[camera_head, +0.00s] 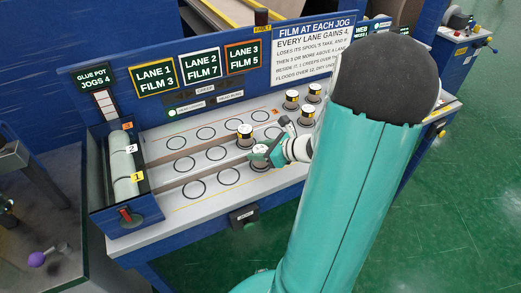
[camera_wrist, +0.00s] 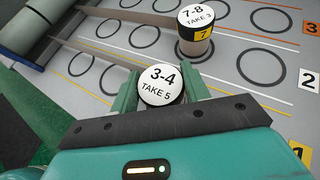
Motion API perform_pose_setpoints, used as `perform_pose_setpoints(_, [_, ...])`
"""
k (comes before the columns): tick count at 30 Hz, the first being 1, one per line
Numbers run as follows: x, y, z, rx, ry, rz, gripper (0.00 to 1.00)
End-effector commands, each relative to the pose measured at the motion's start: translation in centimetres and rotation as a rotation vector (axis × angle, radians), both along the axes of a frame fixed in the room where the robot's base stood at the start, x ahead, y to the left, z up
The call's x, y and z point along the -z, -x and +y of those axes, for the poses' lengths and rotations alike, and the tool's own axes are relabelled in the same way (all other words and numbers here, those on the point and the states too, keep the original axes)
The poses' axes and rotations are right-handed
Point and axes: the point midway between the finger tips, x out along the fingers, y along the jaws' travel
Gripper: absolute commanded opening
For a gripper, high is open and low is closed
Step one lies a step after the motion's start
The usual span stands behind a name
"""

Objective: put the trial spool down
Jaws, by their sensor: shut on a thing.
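My gripper (camera_wrist: 160,92) is shut on a spool with a white top (camera_wrist: 160,80) reading "3-4 TAKE 5", which I take for the trial spool. Its green fingers stand on either side of it. In the head view the held spool (camera_head: 260,150) is over the near part of the lane board (camera_head: 205,203), right of the ringed circles. I cannot tell whether its base touches the board. A second spool (camera_wrist: 196,32), reading "7-8 TAKE 3" with a yellow 7 tag, stands just beyond; it also shows in the head view (camera_head: 245,133).
Several more spools (camera_head: 291,98) stand at the board's far right. Empty black rings (camera_head: 194,189) mark the lanes. A glue pot with a pale roller (camera_head: 125,165) stands at the left. Lane signs (camera_head: 200,65) and a text board (camera_head: 313,45) rise behind. My arm hides the right side.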

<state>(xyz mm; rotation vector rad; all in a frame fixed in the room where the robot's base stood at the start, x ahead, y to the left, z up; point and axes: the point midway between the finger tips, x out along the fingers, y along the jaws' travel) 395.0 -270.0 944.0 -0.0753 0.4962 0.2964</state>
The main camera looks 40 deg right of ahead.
Motion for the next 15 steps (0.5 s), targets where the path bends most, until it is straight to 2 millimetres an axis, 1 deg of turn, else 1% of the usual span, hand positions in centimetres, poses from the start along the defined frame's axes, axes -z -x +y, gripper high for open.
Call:
perform_pose_setpoints(3, [0.29,-0.03,0.03,0.0,-0.002,-0.001,0.21])
perform_pose_setpoints(4, [0.33,-0.02,0.03,0.0,-0.002,-0.001,0.48])
perform_pose_setpoints(7, [0.29,-0.01,0.01,0.0,0.0,0.0,0.68])
perform_pose_setpoints(15, [0.25,0.0,0.0,0.0,0.0,0.0,0.68])
